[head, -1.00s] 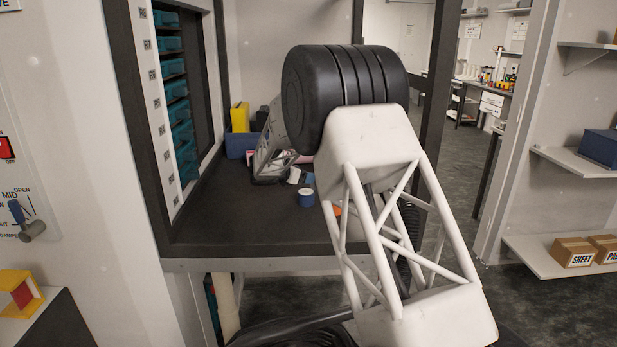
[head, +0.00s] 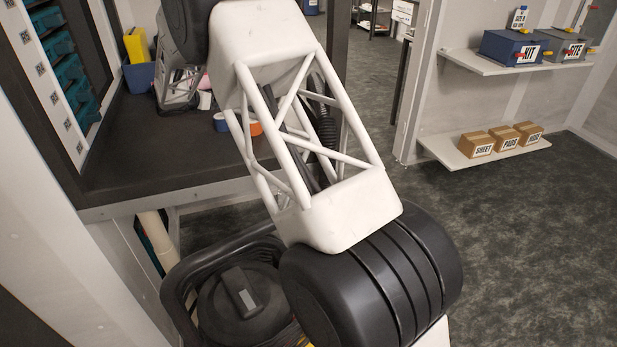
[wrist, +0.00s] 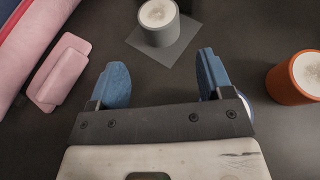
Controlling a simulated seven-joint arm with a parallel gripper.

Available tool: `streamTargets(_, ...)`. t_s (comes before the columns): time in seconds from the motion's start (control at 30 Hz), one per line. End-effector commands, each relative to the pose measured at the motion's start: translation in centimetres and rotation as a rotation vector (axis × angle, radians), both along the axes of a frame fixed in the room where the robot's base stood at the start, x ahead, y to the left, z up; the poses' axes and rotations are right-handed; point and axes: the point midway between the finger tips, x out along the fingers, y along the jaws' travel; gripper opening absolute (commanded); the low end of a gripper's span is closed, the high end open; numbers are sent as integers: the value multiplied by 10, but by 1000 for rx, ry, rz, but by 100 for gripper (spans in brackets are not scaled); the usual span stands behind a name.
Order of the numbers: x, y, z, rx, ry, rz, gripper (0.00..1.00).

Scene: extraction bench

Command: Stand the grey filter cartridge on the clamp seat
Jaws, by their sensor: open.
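The grey filter cartridge (wrist: 160,32) stands upright on a thin grey square (wrist: 184,43) at the top of the wrist view. Its pale top faces up and is partly cut off by the frame edge. My gripper (wrist: 161,62) is open and empty, with its two blue fingers spread apart. The cartridge is ahead of the fingertips, between their lines and apart from them. I cannot make out a clamp seat in either view.
An orange cartridge (wrist: 290,82) stands right of my gripper. A blue cartridge (head: 221,122) shows beside my arm. A pink block (wrist: 62,72) lies at the left of the wrist view. A blue bin (head: 139,76) stands on the dark bench (head: 150,150), whose front is clear.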

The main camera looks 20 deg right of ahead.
Motion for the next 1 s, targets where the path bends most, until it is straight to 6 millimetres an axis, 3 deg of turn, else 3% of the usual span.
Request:
streamTargets(0.17,-11,-9,9,33,-11,-27,73)
streamTargets(0.37,-42,-33,31,127,-46,-104,73)
streamTargets(1.0,-217,-121,104,566,-225,-507,73)
